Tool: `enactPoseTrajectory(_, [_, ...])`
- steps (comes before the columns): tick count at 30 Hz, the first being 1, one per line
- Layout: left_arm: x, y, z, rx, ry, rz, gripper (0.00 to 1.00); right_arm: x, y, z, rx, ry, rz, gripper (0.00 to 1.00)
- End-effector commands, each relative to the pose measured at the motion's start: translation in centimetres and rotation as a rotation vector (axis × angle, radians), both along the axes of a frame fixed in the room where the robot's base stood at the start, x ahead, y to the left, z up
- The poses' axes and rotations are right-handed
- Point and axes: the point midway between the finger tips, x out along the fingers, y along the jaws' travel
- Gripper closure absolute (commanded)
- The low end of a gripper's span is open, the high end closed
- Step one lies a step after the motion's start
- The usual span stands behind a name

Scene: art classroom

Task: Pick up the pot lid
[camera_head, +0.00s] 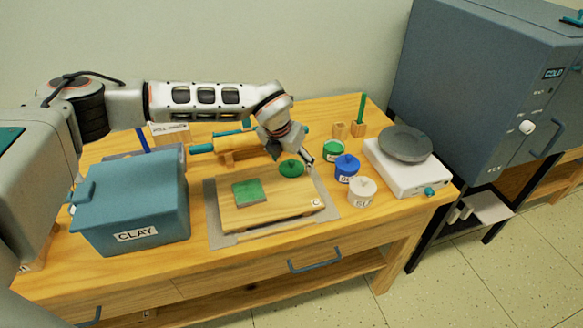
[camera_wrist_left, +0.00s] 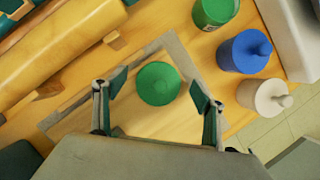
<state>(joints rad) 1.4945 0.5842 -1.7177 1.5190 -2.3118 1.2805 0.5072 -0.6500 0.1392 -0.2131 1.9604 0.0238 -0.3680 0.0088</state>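The green pot lid (camera_head: 291,169) lies on the wooden board (camera_head: 240,215), with its knob up. In the left wrist view the lid (camera_wrist_left: 158,83) shows as a green disc between my fingers. My left gripper (camera_head: 290,156) is above the lid, at its far side in the head view. Its two fingers (camera_wrist_left: 158,86) are spread wide in the wrist view, with gaps to the lid on both sides. The green pot (camera_head: 333,151) stands behind and to the right of the lid; no knob shows on it. My right gripper is not in view.
A blue lidded pot (camera_head: 347,170) and a white lidded pot (camera_head: 361,193) stand right of the board. A green clay slab (camera_head: 247,193) lies on the board. A rolling pin (camera_head: 215,146) is behind, a clay bin (camera_head: 132,205) left, and a scale (camera_head: 408,175) right.

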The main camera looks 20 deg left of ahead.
Motion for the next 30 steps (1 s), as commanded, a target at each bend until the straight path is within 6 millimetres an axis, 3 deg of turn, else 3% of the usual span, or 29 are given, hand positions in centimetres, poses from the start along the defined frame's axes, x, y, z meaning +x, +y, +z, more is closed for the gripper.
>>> enactPoseTrajectory(1, [0.0, 0.0, 0.0, 0.0, 0.0, 0.0, 0.42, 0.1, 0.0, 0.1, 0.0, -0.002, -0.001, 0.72])
enactPoseTrajectory(3, [0.0, 0.0, 0.0, 0.0, 0.0, 0.0, 0.6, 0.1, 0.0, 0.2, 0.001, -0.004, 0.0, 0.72])
enactPoseTrajectory(19, [0.0, 0.0, 0.9, 0.0, -0.002, 0.0, 0.61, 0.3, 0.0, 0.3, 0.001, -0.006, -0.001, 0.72])
enactPoseTrajectory(25, [0.1, 0.0, 3.7, -0.001, -0.005, 0.001, 0.61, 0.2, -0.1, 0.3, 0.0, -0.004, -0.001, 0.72])
enactPoseTrajectory(30, [0.1, 0.0, 8.0, -0.002, -0.006, 0.001, 0.61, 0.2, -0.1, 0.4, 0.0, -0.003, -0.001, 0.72])
